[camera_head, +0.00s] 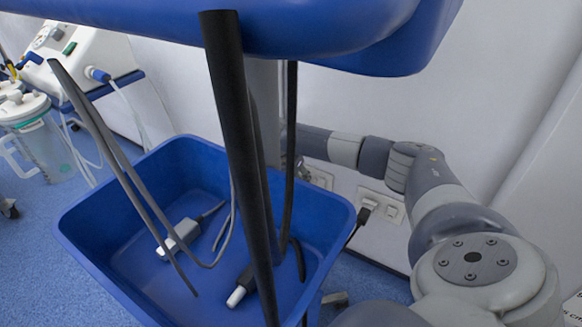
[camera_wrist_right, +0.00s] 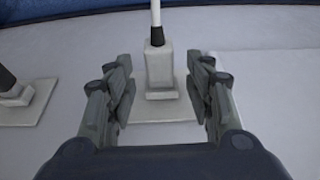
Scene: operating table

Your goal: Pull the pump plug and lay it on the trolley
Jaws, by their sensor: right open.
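In the right wrist view a pale grey plug (camera_wrist_right: 160,72) with a dark collar and a white cable sits on a wall plate (camera_wrist_right: 145,133). My right gripper (camera_wrist_right: 160,91) is open, with one finger on each side of this plug and a visible gap to it. The frames do not show which plug is the pump's. A blue trolley (camera_head: 330,35) with a deep blue bin (camera_head: 105,228) stands in front. My left gripper is not in view.
A second plug (camera_wrist_right: 17,93) sits on a plate left of the first. A wall outlet (camera_head: 394,212) holds a plug with a black cable. The bin holds a white connector (camera_head: 181,238) and a white-tipped dark piece (camera_head: 238,295). Medical equipment (camera_head: 85,55) stands far left.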

